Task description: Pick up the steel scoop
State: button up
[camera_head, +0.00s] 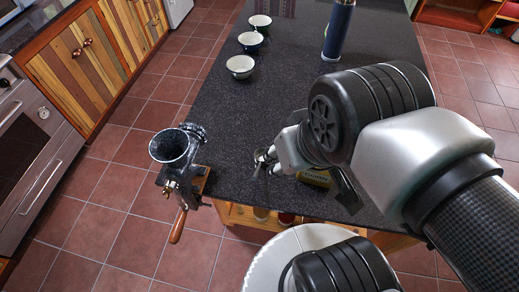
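A small shiny metal piece (261,156), which looks like part of the steel scoop, shows at the left of my gripper above the near part of the dark countertop. The rest of it is hidden or too small to make out. My gripper (268,163) is low over the countertop, its fingers at or right beside this metal piece. The fingers are small and partly covered by my wrist, so I cannot tell whether they are open or closed on it.
A hand grinder (174,147) with a wooden handle stands at the counter's left near corner. A yellow-labelled box (316,177) is partly hidden beneath my wrist. Three cups (240,66) and a blue flask (338,30) stand farther back. The middle of the countertop (235,112) is clear.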

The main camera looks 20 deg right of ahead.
aim_at(259, 165)
jog(key=k+l, duration=0.1)
jog(key=l, duration=0.25)
jog(key=k+l, duration=0.15)
jog(key=l, duration=0.25)
jog(key=u, duration=1.25)
jog(key=z, duration=0.65)
jog(key=u, duration=0.2)
